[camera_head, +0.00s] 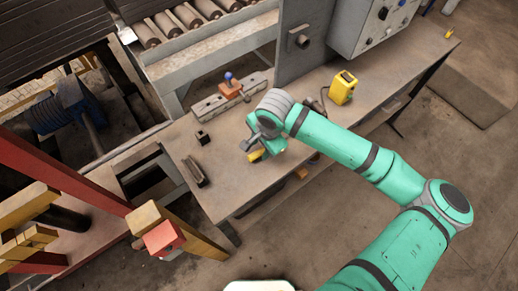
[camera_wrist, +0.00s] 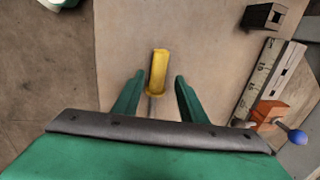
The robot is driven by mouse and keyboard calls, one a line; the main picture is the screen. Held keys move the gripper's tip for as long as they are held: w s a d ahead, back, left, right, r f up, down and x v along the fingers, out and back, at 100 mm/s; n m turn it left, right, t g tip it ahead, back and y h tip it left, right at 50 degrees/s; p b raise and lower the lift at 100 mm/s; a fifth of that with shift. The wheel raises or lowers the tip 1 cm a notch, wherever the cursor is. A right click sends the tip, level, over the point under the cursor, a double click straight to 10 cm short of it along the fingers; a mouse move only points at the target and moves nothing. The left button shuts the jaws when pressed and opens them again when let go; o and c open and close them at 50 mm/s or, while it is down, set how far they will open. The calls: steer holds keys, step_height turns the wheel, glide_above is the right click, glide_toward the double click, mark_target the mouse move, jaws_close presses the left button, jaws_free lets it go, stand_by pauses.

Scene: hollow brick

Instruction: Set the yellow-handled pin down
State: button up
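The yellow-handled pin shows in the wrist view as a yellow handle (camera_wrist: 158,70) with a thin grey shaft running back between my fingers. In the head view its yellow handle (camera_head: 255,156) peeks out below my gripper (camera_head: 254,150), over the workbench (camera_head: 240,190). In the wrist view my gripper (camera_wrist: 158,84) is open, with one green finger on each side of the pin and a visible gap on both sides. The pin appears to lie on the bench top; its exact height is hard to tell. The rear end of the shaft is hidden by my gripper body.
A steel bar with a scale (camera_wrist: 258,80) and an orange block (camera_wrist: 268,112) with a blue knob lie to the right. A small black block (camera_head: 202,137) and dark bar (camera_head: 195,171) lie left on the bench. A yellow device (camera_head: 342,87) stands behind my arm.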

step_height(320, 180, up, 9)
steer(key=s, duration=0.2)
steer(key=w+a+r+n+t+y, duration=0.1)
steer(key=w+a+r+t+y, duration=0.3)
steer(key=a, duration=0.4)
steer(key=w+a+r+n+t+y, duration=0.1)
steer(key=a+r+t+y, duration=0.25)
steer(key=a+r, duration=0.35)
steer(key=w+a+r+n+t+y, duration=0.1)
steer(key=w+a+r+t+y, duration=0.25)
steer(key=a, duration=0.55)
steer(key=s+d+f+m+t+h, duration=0.2)
steer(key=s+d+f+h, duration=0.3)
steer(key=s+d+f, duration=0.3)
steer(key=s+d+f+m+t+h, duration=0.1)
steer(key=s+d+f+t+h, duration=0.2)
steer(key=s+d+f+h, duration=0.55)
steer(key=s+d+f+n, duration=0.2)
steer(key=s+n, duration=0.1)
steer(key=s, duration=0.3)
steer(key=s+d+f+n+g, duration=0.1)
steer(key=s+d+f+n, duration=0.1)
steer(key=s+n, duration=0.2)
steer(key=s+d+f+n+g+y, duration=0.1)
steer(key=s+d+f+n, duration=0.1)
steer(key=s, duration=0.8)
steer(key=shift+d+f+n, duration=0.15)
steer(key=shift+f+n, duration=0.4)
steer(key=shift+n, duration=0.35)
